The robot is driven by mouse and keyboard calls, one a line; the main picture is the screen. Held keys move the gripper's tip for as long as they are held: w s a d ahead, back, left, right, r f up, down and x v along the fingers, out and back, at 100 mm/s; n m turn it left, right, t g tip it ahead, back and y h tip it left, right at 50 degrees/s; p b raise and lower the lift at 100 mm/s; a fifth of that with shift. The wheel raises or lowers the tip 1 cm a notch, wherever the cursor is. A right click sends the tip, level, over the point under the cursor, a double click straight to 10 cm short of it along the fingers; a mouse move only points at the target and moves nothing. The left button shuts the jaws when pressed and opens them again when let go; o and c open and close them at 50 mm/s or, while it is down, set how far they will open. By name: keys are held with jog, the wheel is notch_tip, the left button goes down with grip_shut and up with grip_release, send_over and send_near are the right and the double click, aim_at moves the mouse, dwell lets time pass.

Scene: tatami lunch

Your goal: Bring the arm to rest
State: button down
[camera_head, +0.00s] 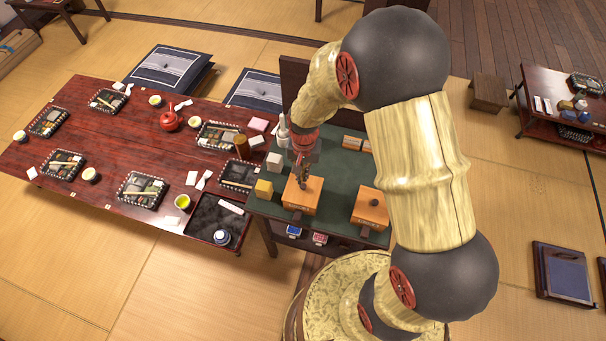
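My arm rises from my round base and bends over the small green-topped table (335,172). My gripper (302,183) points down at the orange wooden box (300,203) near the table's front left. The fingertips look to be at or just above the box top. They are too small to tell whether they are apart or hold anything. A second orange box (371,214) with a dark round knob stands to the right, apart from my gripper.
A yellow block (264,189) and a pale block (274,161) stand left of my gripper. The long red table (90,130) with lunch boxes, cups and a red teapot (169,121) adjoins on the left.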

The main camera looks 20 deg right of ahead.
aim_at(303, 186)
jog(key=shift+f+b, duration=1.35)
jog(key=shift+f, duration=0.85)
dwell(1.0)
jog(key=shift+r, duration=0.15)
dwell(0.3)
jog(key=shift+r+p, duration=2.25)
jog(key=shift+r, duration=0.65)
jog(key=shift+s+n, duration=0.2)
jog(key=shift+n, duration=0.1)
jog(key=s+d+r+n+t+b, duration=0.1)
jog(key=s+r+t+b, duration=0.1)
jog(key=s+r, duration=0.3)
jog(key=s+d+r+n+t+b, duration=0.1)
jog(key=s+r, duration=0.5)
jog(key=r, duration=0.6)
jog(key=s+d+r+n+t+b, duration=0.1)
jog(key=s+r+n+t+b, duration=0.1)
jog(key=s+r+b, duration=0.3)
notch_tip(303, 186, up, 4)
jog(key=shift+s+f+n+t, duration=0.1)
jog(key=shift+s+n+t, duration=0.3)
jog(key=shift+s+n, duration=0.15)
